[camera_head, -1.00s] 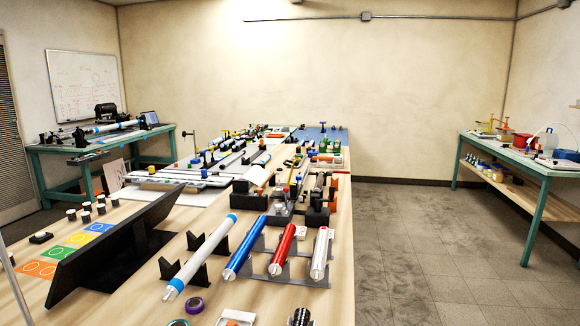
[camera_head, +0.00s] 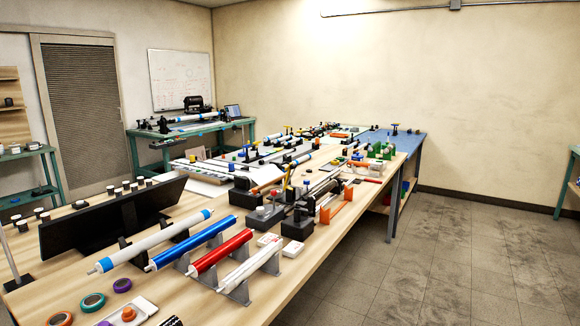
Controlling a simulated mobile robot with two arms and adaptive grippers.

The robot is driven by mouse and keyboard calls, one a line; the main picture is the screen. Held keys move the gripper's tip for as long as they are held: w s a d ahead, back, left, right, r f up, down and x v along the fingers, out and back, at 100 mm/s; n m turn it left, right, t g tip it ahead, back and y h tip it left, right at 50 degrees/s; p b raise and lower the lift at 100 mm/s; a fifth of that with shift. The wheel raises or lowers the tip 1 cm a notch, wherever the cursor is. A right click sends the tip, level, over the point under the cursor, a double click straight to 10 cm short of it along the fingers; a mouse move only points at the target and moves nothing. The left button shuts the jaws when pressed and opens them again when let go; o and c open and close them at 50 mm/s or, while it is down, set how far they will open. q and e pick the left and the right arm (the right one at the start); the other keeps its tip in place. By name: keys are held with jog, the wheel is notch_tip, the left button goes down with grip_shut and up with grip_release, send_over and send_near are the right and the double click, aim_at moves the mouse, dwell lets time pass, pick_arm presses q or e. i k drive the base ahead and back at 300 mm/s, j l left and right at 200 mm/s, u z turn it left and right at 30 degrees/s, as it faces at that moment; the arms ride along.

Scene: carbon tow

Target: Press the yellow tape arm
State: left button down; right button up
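A small yellow upright piece (camera_head: 288,173) stands among dark fixtures near the middle of the long wooden table (camera_head: 330,235). It may be the yellow tape arm, but it is too small to be sure. Other small yellow bits show farther back on the table, too small to tell apart. Neither of my grippers is in view.
White, blue (camera_head: 192,243), red (camera_head: 221,252) and silver tubes lie on stands at the front. A black slanted panel (camera_head: 110,220) is at left. Tape rolls (camera_head: 92,302) lie at the front edge. The floor (camera_head: 460,255) to the right is clear.

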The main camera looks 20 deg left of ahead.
aim_at(291, 166)
jog(key=i+l, duration=0.3)
jog(key=l, duration=0.15)
jog(key=i+l+u, duration=0.1)
jog(key=i+l, duration=0.2)
jog(key=i+l+u, duration=0.1)
jog(key=i+l, duration=0.2)
jog(key=l, duration=0.3)
